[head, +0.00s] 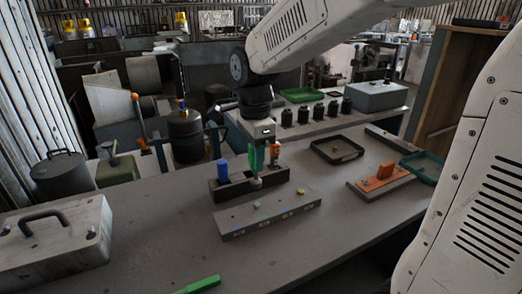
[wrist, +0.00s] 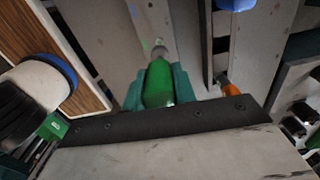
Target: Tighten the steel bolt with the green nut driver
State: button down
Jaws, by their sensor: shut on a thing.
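My gripper (head: 257,160) is shut on the green nut driver (wrist: 159,84), which points down with its grey socket end near the back edge of the grey bolt block (head: 240,228). Small bolt heads stand on top of the block; one at its right end (head: 300,192) looks yellowish. They are too small to tell surely which is the steel bolt. In the wrist view the teal fingers lie on both sides of the green handle, and the block (wrist: 108,28) is beyond. Whether the socket touches anything is unclear.
A dark rack behind the block holds a blue-handled driver (head: 222,171) and an orange-handled one (head: 275,152). An orange fixture (head: 384,176) and a dark tray (head: 337,150) are right. A green object (head: 203,284) lies at the front. A grey case (head: 55,245) is left.

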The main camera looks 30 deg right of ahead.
aim_at(257, 180)
jog(key=shift+f, duration=2.55)
jog(key=shift+f, duration=0.15)
jog(key=shift+f, duration=0.15)
jog(key=n, duration=0.6)
jog(key=shift+n, duration=0.4)
jog(key=n, duration=0.4)
jog(key=shift+d+n, duration=0.1)
jog(key=shift+n, duration=0.3)
jog(key=n, duration=0.6)
jog(key=shift+n, duration=0.4)
